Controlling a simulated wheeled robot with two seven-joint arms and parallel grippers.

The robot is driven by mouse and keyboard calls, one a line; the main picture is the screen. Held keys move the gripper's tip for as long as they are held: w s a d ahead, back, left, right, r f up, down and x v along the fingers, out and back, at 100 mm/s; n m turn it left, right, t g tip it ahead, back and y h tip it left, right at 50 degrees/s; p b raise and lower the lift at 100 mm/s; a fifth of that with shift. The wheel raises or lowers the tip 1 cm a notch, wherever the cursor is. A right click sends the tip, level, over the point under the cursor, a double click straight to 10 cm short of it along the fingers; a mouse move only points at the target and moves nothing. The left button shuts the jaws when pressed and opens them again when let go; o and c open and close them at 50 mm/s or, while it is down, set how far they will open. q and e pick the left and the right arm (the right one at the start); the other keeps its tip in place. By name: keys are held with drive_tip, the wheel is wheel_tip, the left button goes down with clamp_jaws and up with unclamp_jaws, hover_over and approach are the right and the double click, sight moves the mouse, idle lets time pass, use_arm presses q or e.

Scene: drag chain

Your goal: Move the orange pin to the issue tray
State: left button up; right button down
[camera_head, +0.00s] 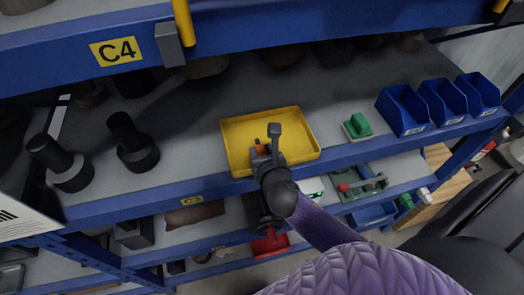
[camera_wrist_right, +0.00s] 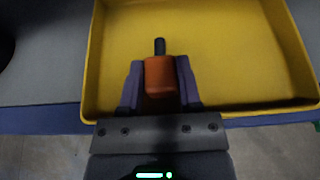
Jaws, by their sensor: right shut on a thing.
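The orange pin (camera_wrist_right: 160,77), an orange block with a dark stem pointing away from me, is between the fingers of my right gripper (camera_wrist_right: 160,88) in the right wrist view. The gripper is shut on it. In the head view my right gripper (camera_head: 263,153) is over the near part of the yellow tray (camera_head: 305,135), with a little orange (camera_head: 261,148) showing at its fingers. The tray also shows in the right wrist view (camera_wrist_right: 225,45) and looks otherwise empty. I cannot tell whether the pin touches the tray floor. My left gripper is not in view.
The tray sits on a grey shelf with a blue front edge. A green part (camera_head: 358,126) and blue bins (camera_head: 403,110) stand to its right. Dark round parts (camera_head: 132,145) stand to its left. A blue beam (camera_head: 240,35) crosses above. More parts lie on the lower shelf.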

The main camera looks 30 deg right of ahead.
drive_tip(key=shift+f, duration=0.1)
drive_tip(key=shift+c, duration=1.5)
unclamp_jaws()
